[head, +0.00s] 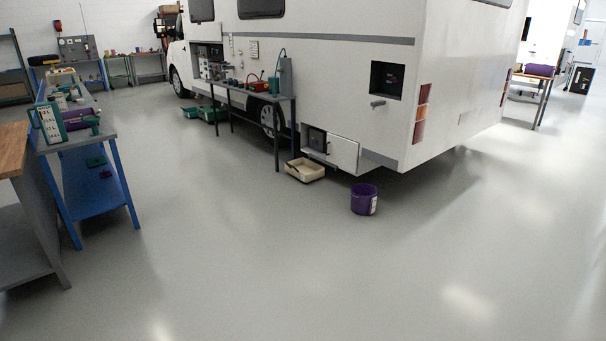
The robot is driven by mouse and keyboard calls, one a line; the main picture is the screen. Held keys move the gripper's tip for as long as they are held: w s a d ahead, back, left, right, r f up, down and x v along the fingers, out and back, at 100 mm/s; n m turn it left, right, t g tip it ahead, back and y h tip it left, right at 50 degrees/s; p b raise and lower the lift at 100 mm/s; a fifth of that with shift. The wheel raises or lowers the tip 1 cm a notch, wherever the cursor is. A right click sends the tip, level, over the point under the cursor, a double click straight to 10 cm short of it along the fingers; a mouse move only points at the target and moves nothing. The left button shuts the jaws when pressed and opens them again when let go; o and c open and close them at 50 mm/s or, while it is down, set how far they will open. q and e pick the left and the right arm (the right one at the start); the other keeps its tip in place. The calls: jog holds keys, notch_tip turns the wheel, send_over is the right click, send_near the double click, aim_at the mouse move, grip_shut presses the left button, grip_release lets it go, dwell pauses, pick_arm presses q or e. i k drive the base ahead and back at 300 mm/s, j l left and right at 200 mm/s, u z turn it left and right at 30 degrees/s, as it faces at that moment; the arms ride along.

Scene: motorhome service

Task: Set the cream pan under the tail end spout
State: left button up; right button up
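The cream pan (305,171) is a shallow, open, light-coloured tray on the floor beside the white motorhome (400,60). It sits below and a little left of an open low hatch (318,140) near the tail end. A short grey spout-like piece (377,103) sticks out of the motorhome's side below a dark square recess. I cannot tell whether this is the tail end spout. The pan lies on the floor to the left of this piece. Neither of my grippers shows in the head view.
A purple bucket (364,199) stands on the floor right of the pan. A narrow grey table (262,97) with tools stands along the motorhome. Green trays (212,114) lie farther back. A blue workbench (100,185) is at left. The floor in front is clear.

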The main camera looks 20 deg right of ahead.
aim_at(307, 170)
jog(key=i+l+z, duration=0.35)
jog(key=i, duration=0.7)
jog(key=i+l+z, duration=0.1)
jog(key=i+z, duration=0.3)
jog(key=i, duration=3.2)
